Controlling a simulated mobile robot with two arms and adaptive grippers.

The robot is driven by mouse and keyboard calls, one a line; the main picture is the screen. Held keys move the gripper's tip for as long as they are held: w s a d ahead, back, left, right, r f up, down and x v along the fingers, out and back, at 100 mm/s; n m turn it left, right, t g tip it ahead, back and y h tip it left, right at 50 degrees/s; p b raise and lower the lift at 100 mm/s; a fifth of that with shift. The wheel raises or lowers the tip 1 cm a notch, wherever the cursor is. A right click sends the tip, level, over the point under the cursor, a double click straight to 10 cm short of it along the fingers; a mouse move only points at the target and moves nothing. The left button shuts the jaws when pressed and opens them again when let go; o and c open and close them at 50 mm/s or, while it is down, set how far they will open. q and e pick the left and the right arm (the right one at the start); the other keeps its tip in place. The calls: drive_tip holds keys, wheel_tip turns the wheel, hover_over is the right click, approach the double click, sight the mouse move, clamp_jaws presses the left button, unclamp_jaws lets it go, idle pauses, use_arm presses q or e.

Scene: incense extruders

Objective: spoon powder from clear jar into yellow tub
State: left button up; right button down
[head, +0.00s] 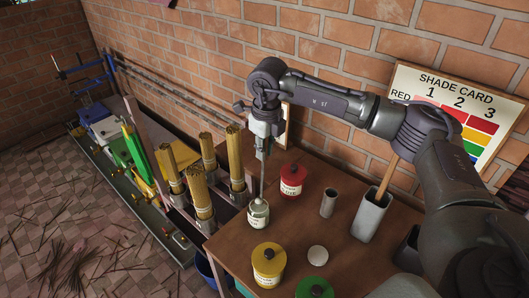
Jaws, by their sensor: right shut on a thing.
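The clear jar (258,217) stands on the brown table with pale powder and a label on it. The yellow tub (268,270) stands nearer the front edge, with a dark knob on its yellow top. My right gripper (263,153) points down above the clear jar and is shut on the thin handle of a spoon (262,180). The spoon's lower end is at the jar's mouth; its bowl is too small to make out, and I cannot tell whether it holds powder. My left gripper is not in view.
A red tub (292,181), a grey cylinder (328,203) and a grey holder (370,216) with a wooden stick stand right of the jar. A white disc (317,255) and a green-topped tub (314,289) are near the front. Incense bundles (199,190) stand left.

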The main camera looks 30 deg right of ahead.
drive_tip(key=shift+r+p, duration=2)
drive_tip(key=shift+r, duration=1.9)
